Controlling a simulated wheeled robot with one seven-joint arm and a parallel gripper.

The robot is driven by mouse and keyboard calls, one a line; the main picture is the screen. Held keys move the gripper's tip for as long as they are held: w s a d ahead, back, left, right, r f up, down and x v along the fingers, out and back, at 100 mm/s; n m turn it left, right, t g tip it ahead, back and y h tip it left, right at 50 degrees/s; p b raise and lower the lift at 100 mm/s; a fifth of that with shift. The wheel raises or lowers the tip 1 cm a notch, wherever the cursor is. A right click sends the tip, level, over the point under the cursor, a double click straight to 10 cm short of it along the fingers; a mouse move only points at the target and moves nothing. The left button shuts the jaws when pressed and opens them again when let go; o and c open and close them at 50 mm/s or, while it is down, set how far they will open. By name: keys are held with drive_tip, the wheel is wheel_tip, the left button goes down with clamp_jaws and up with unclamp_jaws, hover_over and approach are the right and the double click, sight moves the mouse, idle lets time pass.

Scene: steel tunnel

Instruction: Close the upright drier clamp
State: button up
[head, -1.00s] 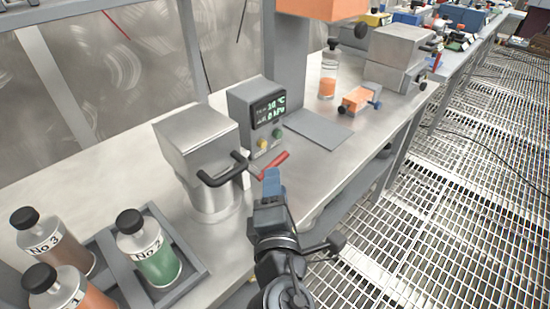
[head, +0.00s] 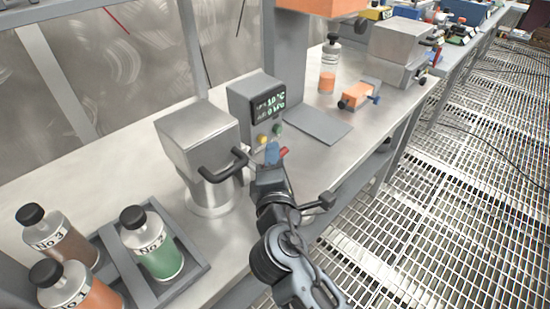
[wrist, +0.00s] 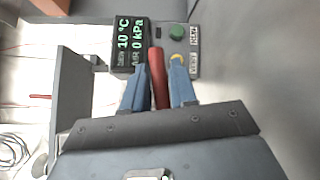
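The upright drier (head: 208,165) stands on the bench: a steel cylinder under a boxy metal top with a black curved handle (head: 222,168). The clamp's red lever (head: 284,152) shows only as a small tip behind my gripper (head: 272,153) in the head view. In the wrist view, the red lever (wrist: 158,78) lies between the two blue fingers of my gripper (wrist: 159,88). The fingers stand close on both sides of it; I cannot tell whether they touch it. The clamp's base is hidden.
A grey control box (head: 256,105) with a lit display and yellow and green buttons stands just behind. A rack (head: 195,277) with labelled bottles is at front left. A flat grey plate (head: 318,125) and an orange-bodied item (head: 357,95) lie to the right.

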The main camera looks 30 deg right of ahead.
clamp_jaws()
drive_tip(key=shift+a+f+b, duration=0.1)
drive_tip(key=shift+b, duration=0.55)
drive_tip(key=shift+n+t+b, duration=0.4)
drive_tip(key=shift+n+b, duration=0.2)
drive_tip(key=shift+b, duration=0.45)
drive_tip(key=n+t+b, duration=0.1)
drive_tip(key=b, duration=0.1)
drive_tip(key=shift+a+r+h+b, duration=0.15)
drive_tip(key=shift+r+h+b, duration=0.05)
drive_tip(key=shift+h+b, duration=0.15)
drive_tip(key=n+t+b, duration=0.1)
drive_tip(key=n+b, duration=0.1)
drive_tip(key=b, duration=0.1)
drive_tip(key=shift+s+a+r+t, duration=0.1)
drive_tip(key=shift+a+r+t, duration=0.05)
drive_tip(key=shift+r+t, duration=0.2)
drive_tip(key=n+b, duration=0.1)
drive_tip(key=r+n+t+b, duration=0.1)
drive_tip(key=b, duration=0.1)
drive_tip(key=shift+s+a+t, duration=0.1)
drive_tip(key=shift+a+t, duration=0.1)
drive_tip(key=shift+t, duration=0.05)
drive_tip(key=shift+n, duration=0.3)
